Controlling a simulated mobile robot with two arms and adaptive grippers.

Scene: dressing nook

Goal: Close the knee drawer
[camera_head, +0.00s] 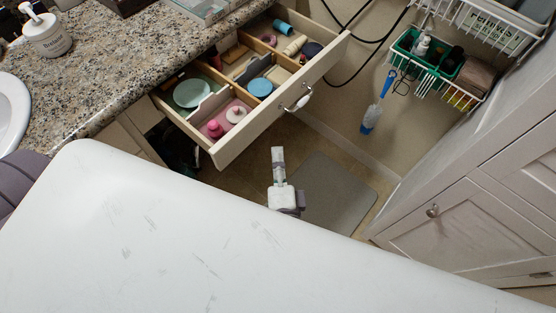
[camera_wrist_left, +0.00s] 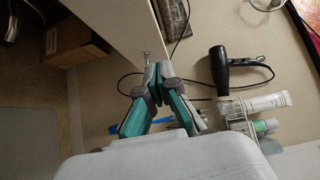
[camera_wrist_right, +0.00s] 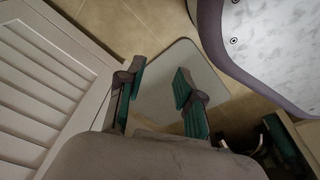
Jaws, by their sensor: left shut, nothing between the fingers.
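The knee drawer (camera_head: 232,150) is pulled open below the granite counter in the head view. Its pale front carries a metal handle (camera_head: 296,102). Inside, wooden dividers hold several small items, among them a green round dish (camera_head: 191,93), a blue round lid (camera_head: 260,87) and a pink bottle (camera_head: 214,128). My left gripper (camera_head: 278,151) is in front of the drawer front, below and left of the handle; it looks apart from it. In the left wrist view its fingertips (camera_wrist_left: 156,73) are together and empty. My right gripper (camera_wrist_right: 152,82) is open and empty above the floor in its wrist view.
A grey mat (camera_head: 335,190) lies on the floor in front of the drawer. A white cabinet (camera_head: 470,225) stands at the right. A hair dryer (camera_wrist_left: 222,68) shows in the left wrist view.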

